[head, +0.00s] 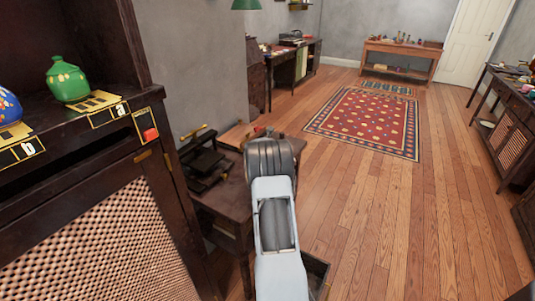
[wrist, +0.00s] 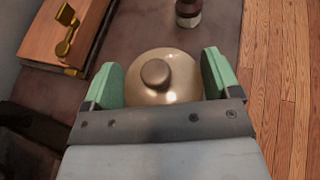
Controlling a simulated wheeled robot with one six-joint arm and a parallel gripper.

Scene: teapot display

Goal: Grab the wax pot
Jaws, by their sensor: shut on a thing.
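The wax pot (wrist: 178,92), a round brass-coloured vessel with a domed lid and a knob, shows in the wrist view between my fingers. My gripper (wrist: 160,70) has green finger pads on its left and right sides and is shut on it. The pot is over the dark tabletop (wrist: 135,28); whether it touches the top cannot be told. In the head view my arm hides the pot and the fingers.
A wooden box (wrist: 70,35) with a brass fitting lies left of the pot, and a small dark jar (wrist: 188,12) stands beyond it. In the head view a cabinet (head: 90,220) with a green pot (head: 67,82) stands at left. The wooden floor (head: 400,220) at right is clear.

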